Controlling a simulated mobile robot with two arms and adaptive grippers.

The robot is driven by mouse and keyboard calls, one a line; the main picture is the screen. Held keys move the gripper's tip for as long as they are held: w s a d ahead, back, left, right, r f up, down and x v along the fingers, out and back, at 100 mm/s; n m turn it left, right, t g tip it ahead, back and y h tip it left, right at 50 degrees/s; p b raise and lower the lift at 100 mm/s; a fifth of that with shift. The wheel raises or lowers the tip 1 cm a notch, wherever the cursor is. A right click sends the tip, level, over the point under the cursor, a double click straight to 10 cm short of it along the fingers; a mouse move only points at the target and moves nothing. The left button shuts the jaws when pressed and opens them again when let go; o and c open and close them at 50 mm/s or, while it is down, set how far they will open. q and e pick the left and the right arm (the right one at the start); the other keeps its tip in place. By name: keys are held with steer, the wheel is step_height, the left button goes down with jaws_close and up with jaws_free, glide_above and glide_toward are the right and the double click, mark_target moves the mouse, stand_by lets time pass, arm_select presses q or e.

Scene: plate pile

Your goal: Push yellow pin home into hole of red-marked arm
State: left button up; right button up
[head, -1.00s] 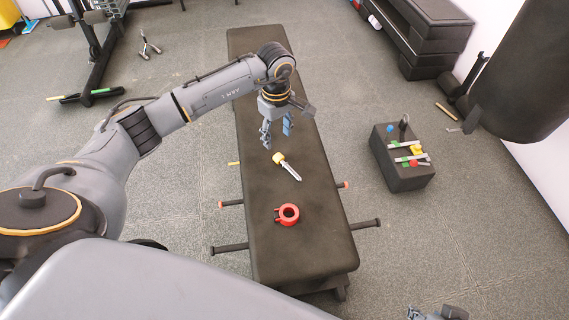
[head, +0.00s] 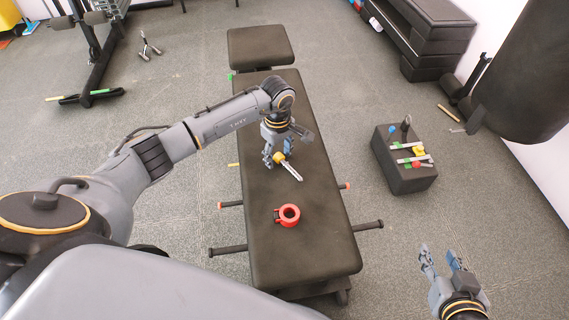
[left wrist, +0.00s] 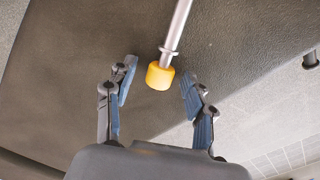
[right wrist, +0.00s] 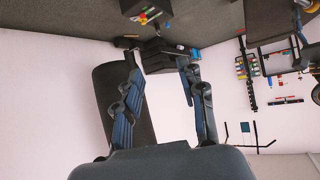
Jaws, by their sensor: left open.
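The yellow pin has a yellow head and a silver shaft (head: 291,170) and lies on the black bench pad. My left gripper (head: 279,157) is over its head end. In the left wrist view the yellow head (left wrist: 159,76) shows between the two open fingertips (left wrist: 158,73), with no clear contact. A black box (head: 404,180) on the floor at the right carries pale flat arms (head: 402,145) with small red, green, blue and yellow parts. Which arm is red-marked, and its hole, are too small to tell. My right gripper (head: 441,250) is open and empty, in front of the box.
A red ring collar (head: 288,215) lies on the bench (head: 300,255), nearer than the pin. Bars stick out from the bench sides. A black punching bag (head: 525,85) hangs at the right. The floor between bench and box is clear.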

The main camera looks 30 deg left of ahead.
arm_select(q)
steer(key=shift+c, duration=0.4)
jaws_close()
steer(key=shift+r, duration=0.1)
